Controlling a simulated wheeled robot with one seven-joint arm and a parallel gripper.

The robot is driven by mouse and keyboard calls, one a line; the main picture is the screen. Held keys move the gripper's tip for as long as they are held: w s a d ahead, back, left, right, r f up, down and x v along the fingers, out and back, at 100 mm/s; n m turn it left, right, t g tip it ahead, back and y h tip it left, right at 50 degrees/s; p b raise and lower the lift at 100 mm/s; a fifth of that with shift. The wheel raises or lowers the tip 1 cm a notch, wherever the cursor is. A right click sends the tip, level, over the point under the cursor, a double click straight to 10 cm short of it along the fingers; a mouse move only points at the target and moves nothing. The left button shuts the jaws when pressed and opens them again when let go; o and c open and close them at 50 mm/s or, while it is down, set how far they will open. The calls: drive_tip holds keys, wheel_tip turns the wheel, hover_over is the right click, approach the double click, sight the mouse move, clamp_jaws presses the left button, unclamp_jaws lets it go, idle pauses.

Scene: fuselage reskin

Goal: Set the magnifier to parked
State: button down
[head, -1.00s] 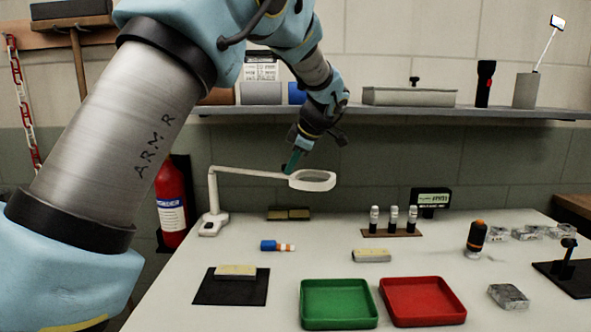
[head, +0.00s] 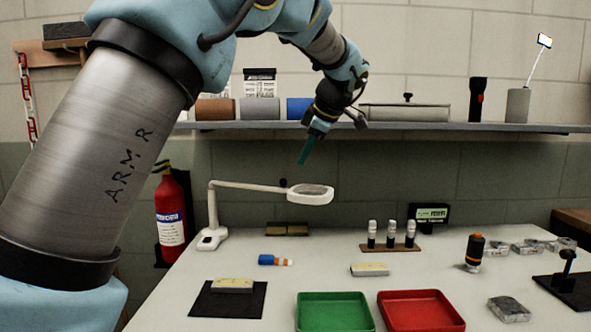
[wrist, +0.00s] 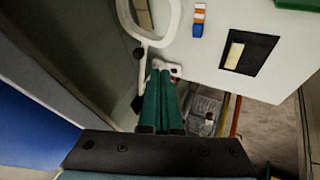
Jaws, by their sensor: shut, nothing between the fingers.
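The magnifier (head: 262,187) is a white lamp-like arm on a small base (head: 212,238) at the left of the table. Its arm stretches right to a ring-shaped head (head: 310,194). A small dark knob (head: 283,183) sits on the arm near the head. My gripper (head: 303,161) has green fingers pointing down, above the arm and a little left of the head, with a gap below. In the wrist view the fingers (wrist: 163,75) are together and empty. The magnifier's head (wrist: 150,40) shows beyond them there, partly cut off.
A shelf (head: 400,126) with rolls, a long box, a torch and a cup runs behind my gripper. Green (head: 335,298) and red (head: 420,296) trays are at the front. A fire extinguisher (head: 172,210) stands left of the table. Small parts lie across the tabletop.

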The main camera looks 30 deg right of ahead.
drive_tip(key=w+a+f+m+g+h, duration=0.1)
drive_tip(key=w+a+f+m+h, duration=0.1)
drive_tip(key=f, duration=0.3)
drive_tip(key=w+a+f+m+g+h, duration=0.1)
drive_tip(key=w+a+f, duration=0.15)
drive_tip(key=f, duration=0.35)
drive_tip(key=n+t+h+p, duration=0.2)
drive_tip(key=t+h+p, duration=0.1)
drive_tip(key=t+h, duration=0.55)
approach(282, 183)
drive_tip(key=shift+h, duration=0.35)
drive_tip(key=p+x, duration=0.4)
drive_tip(key=x, duration=0.1)
drive_tip(key=shift+w+d, duration=0.15)
drive_tip(key=shift+w, duration=0.3)
drive_tip(key=shift+w+d+f, duration=0.15)
drive_tip(key=shift+w+d, duration=0.15)
drive_tip(key=shift+w, duration=0.05)
